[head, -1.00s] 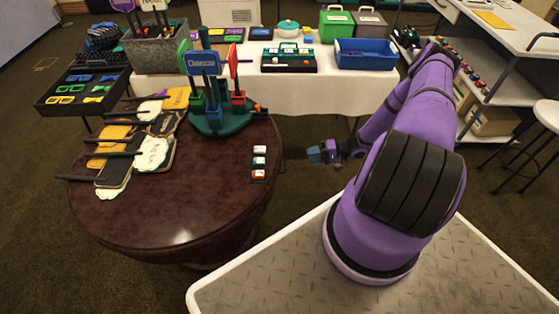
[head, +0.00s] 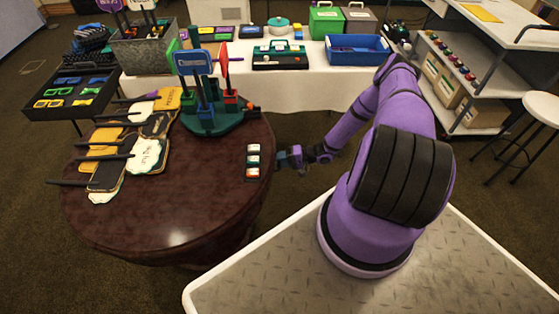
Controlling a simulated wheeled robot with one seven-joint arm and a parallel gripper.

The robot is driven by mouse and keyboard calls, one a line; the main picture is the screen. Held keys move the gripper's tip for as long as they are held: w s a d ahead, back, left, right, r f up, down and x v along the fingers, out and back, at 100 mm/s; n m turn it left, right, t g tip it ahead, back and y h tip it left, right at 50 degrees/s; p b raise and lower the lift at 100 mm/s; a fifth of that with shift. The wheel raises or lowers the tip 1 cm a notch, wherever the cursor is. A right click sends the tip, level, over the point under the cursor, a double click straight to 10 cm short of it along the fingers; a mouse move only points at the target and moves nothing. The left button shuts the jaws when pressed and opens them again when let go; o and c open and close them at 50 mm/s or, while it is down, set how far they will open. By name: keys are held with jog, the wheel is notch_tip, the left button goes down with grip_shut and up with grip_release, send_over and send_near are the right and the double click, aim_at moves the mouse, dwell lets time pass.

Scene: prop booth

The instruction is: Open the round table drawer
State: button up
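The round table (head: 170,215) is dark reddish-brown with a glossy top and stands at the left. Its drawer front and handle cannot be made out; the right side below the rim is mostly hidden from this high view. My gripper (head: 283,158) is just off the table's right edge, beside the small row of blocks on the top. It points left towards the table side. The fingers are small and dark here, and I cannot tell whether they are open, shut or touching anything.
On the round table lie several paddle-shaped signs (head: 125,155), a green stand (head: 215,118) with upright signs, and a strip of small blocks (head: 253,162) near the right rim. A white-clothed table (head: 300,95) stands behind. Floor is clear between the tables.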

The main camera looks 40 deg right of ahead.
jog(key=shift+w+a, duration=0.15)
jog(key=shift+a, duration=0.05)
grip_shut()
jog(key=f+v, duration=0.2)
jog(key=v, duration=1.2)
jog(key=d+f+v, duration=0.1)
jog(key=f+v, duration=0.2)
jog(key=v, duration=1.1)
jog(key=shift+s+f, duration=0.35)
jog(key=shift+s, duration=0.05)
jog(key=shift+d, duration=0.1)
grip_release()
jog(key=shift+d, duration=0.1)
